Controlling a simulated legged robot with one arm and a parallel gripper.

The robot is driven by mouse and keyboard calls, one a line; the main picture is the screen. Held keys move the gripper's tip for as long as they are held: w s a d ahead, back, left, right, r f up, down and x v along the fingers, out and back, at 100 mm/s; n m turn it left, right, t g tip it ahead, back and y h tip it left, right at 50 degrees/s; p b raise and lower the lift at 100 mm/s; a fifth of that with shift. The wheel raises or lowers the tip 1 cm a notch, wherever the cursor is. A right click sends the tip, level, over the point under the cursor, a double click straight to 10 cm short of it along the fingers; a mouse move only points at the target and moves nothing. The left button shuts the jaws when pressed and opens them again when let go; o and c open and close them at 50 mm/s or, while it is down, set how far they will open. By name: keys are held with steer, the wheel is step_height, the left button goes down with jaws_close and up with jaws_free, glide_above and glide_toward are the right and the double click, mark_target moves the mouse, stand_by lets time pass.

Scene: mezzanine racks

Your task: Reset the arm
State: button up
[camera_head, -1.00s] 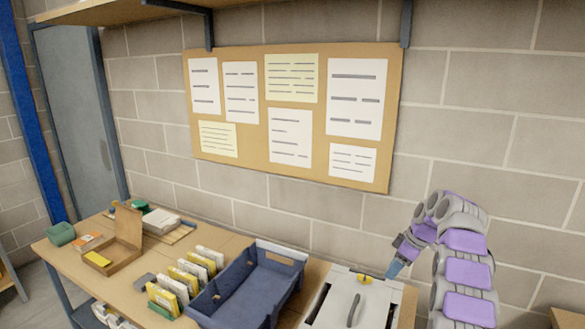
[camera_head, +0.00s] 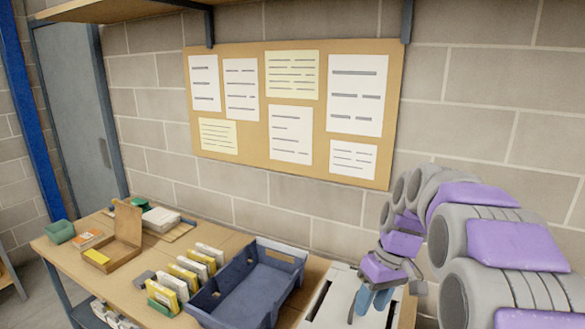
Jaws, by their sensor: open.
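My arm, grey with purple panels, reaches in from the right edge in the head view. My gripper (camera_head: 369,300) is at its end, with blue-grey fingers pointing down. It is open, with a small gap between the fingers and nothing seen between them. It is in front of or over the white-and-grey case (camera_head: 322,297) at the table's right end; I cannot tell whether it touches it. The gripper and wrist hide the right part of the case.
An empty blue tray (camera_head: 228,318) is left of the case on the wooden table (camera_head: 75,265). Several yellow and white cards (camera_head: 188,278), an open cardboard box (camera_head: 112,255) and a green container (camera_head: 60,231) are further left. A pinboard (camera_head: 225,165) hangs behind; a shelf (camera_head: 100,10) is above.

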steer(key=s+a+f+m+h, duration=0.1)
steer(key=s+f, duration=0.3)
steer(key=s, duration=1.2)
steer(key=s+a+f+m+g+h+b, duration=0.1)
steer(key=s+f+m, duration=0.2)
steer(key=s, duration=1.3)
steer(key=shift+a+f+m+h, duration=0.3)
steer(key=shift+f+m, duration=0.1)
steer(key=shift+f, duration=0.3)
